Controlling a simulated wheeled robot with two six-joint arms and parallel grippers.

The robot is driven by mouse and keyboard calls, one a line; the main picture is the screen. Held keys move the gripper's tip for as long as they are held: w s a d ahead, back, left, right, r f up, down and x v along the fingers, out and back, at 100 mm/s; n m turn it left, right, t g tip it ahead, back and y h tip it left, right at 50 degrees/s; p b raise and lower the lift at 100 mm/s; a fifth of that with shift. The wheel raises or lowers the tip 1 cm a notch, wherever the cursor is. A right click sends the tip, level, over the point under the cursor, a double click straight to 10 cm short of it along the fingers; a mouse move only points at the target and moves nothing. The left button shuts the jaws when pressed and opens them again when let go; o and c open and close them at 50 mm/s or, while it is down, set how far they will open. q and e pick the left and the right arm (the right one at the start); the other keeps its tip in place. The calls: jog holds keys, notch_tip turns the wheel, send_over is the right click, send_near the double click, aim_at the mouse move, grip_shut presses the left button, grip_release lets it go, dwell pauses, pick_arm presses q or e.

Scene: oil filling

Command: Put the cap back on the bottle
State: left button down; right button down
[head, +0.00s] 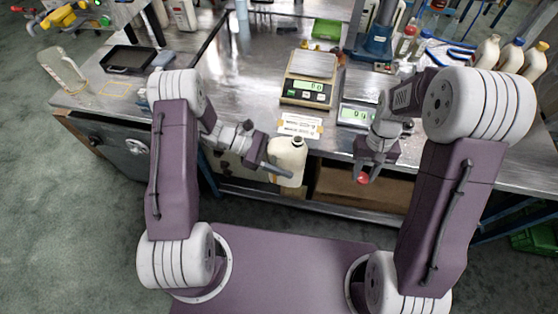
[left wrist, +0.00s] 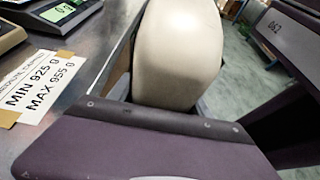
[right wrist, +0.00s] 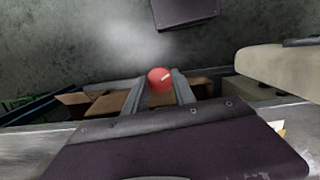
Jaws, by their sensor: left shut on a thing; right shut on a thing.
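A cream-coloured bottle (head: 288,160) is held upright in my left gripper (head: 277,170), in front of the table's front edge. In the left wrist view the bottle (left wrist: 178,55) fills the upper middle, and the finger contact is mostly hidden. A dark opening shows at its top in the head view. My right gripper (head: 367,171) is shut on a red cap (head: 362,178), to the right of the bottle and apart from it. In the right wrist view the cap (right wrist: 159,79) sits between the fingertips, and the bottle (right wrist: 285,60) is at the right.
A scale (head: 309,78) and a second scale (head: 356,115) stand on the metal table (head: 235,105). A weight-limit label (head: 300,125) lies near the front edge. Cardboard boxes (head: 345,190) are on the shelf below. Several bottles stand at the far right.

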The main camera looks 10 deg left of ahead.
jog(key=shift+s+m, duration=0.1)
jog(key=shift+m, duration=0.4)
jog(key=r+m, duration=0.1)
jog(key=m, duration=0.4)
jog(key=r+m+y, duration=0.1)
jog(key=m, duration=0.1)
jog(key=shift+s+a+r+t, duration=0.15)
jog(key=shift+a+r+t, duration=0.15)
jog(key=shift+a, duration=0.1)
jog(key=w+a+r+m, duration=0.2)
jog(key=a+r+m, duration=0.4)
jog(key=a+r, duration=1)
jog(key=a, duration=0.3)
jog(key=shift+w+r+m+t+y, duration=0.2)
jog(key=shift+w+m+t+y, duration=0.1)
jog(key=shift+w+y, duration=0.1)
jog(key=shift+f, duration=0.1)
jog(key=shift+f, duration=1.95)
